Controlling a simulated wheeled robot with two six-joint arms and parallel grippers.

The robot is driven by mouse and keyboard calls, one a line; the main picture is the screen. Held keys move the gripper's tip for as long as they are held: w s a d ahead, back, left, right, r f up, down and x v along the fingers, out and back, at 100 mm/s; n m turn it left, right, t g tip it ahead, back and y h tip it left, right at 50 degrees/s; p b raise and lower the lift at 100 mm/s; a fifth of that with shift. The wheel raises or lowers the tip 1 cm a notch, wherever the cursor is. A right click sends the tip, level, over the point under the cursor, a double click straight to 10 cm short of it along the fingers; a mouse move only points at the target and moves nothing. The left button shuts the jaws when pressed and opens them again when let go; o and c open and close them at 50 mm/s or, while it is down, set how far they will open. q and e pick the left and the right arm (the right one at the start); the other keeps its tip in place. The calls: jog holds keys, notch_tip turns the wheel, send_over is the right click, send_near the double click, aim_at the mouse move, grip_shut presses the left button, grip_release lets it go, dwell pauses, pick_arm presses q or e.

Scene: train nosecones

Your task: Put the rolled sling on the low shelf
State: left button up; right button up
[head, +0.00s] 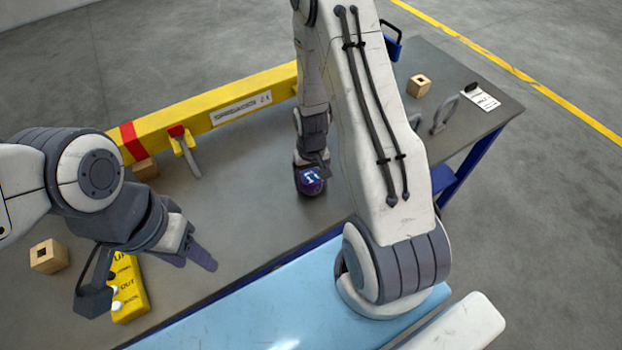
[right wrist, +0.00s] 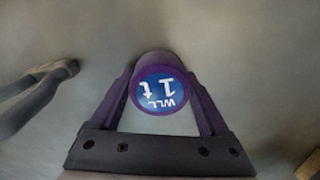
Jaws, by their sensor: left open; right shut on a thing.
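The rolled sling (head: 310,182) is a small purple roll with a round blue end label, on or just above the grey table (head: 235,225) near its middle. In the right wrist view the sling (right wrist: 160,92) sits between the two fingers, its label reading WLL 1t upside down. My right gripper (head: 312,163) is shut on it; I cannot tell whether it touches the tabletop. My left gripper (head: 148,276) is open and empty above the table's near left part. The low shelf is not clearly visible; a blue part (head: 445,182) shows under the table's right end, partly hidden by my right arm.
A yellow beam (head: 215,108) lies along the table's back. A yellow control box (head: 130,290) lies under my left gripper. Wooden blocks (head: 48,257) (head: 419,85), grey shackles (head: 442,115) and a tag (head: 482,96) are on the table. Bare tabletop lies left of the sling.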

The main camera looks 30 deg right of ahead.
jog(key=shift+f, duration=0.1)
jog(key=shift+f, duration=0.15)
jog(key=o, duration=1.5)
jog(key=shift+c, duration=0.2)
jog(key=shift+r, duration=0.2)
